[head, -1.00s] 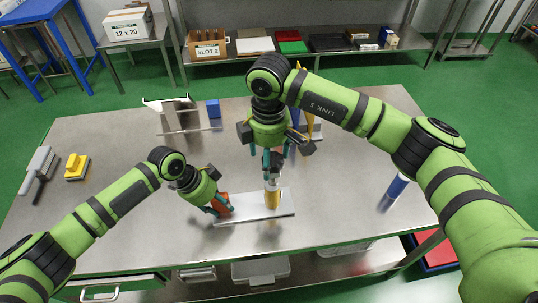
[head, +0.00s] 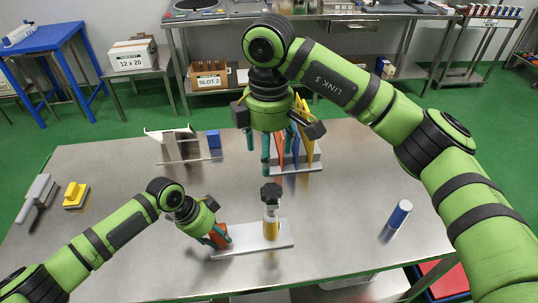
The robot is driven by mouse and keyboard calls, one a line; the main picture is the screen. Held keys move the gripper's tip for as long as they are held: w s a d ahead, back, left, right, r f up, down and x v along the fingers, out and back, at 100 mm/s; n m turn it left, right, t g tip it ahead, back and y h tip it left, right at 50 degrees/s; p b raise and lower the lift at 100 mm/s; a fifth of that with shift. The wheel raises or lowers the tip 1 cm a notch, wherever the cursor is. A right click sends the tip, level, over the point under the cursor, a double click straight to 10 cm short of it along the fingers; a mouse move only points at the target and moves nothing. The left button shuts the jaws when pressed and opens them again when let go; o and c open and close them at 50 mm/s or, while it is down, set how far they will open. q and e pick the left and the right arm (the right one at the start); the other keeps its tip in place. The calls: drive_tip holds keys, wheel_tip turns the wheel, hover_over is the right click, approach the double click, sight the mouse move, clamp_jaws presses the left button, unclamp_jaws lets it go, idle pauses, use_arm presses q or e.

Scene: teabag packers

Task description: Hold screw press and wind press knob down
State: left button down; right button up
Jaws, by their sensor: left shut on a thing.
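The screw press has a flat pale base plate (head: 262,238), a brass-coloured upright cylinder (head: 270,228) and a dark lobed press knob (head: 271,194) on top. A red-orange part (head: 222,234) stands at the plate's left end. My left gripper (head: 216,240) is shut on this red-orange part, and its fingers partly hide it. My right gripper (head: 273,170) points down above the knob, apart from it. Its teal fingers are spread with a gap between them and nothing held.
A rack (head: 298,167) with upright coloured tools stands behind the press. A blue-and-white cylinder (head: 398,216) stands to the right. A metal stand (head: 182,146), a blue block (head: 214,139) and a yellow-handled brush (head: 75,195) are on the left. The table front is clear.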

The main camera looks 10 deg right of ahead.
sight(272, 191)
drive_tip(key=f+m, duration=0.4)
drive_tip(key=m, duration=0.8)
drive_tip(key=f+m, duration=0.4)
drive_tip(key=m, duration=0.7)
drive_tip(key=f+m, duration=0.4)
drive_tip(key=m, duration=0.8)
drive_tip(key=shift+d+m, duration=0.3)
drive_tip(key=shift+d, duration=0.1)
drive_tip(key=shift+s, duration=0.1)
drive_tip(key=c, duration=1.2)
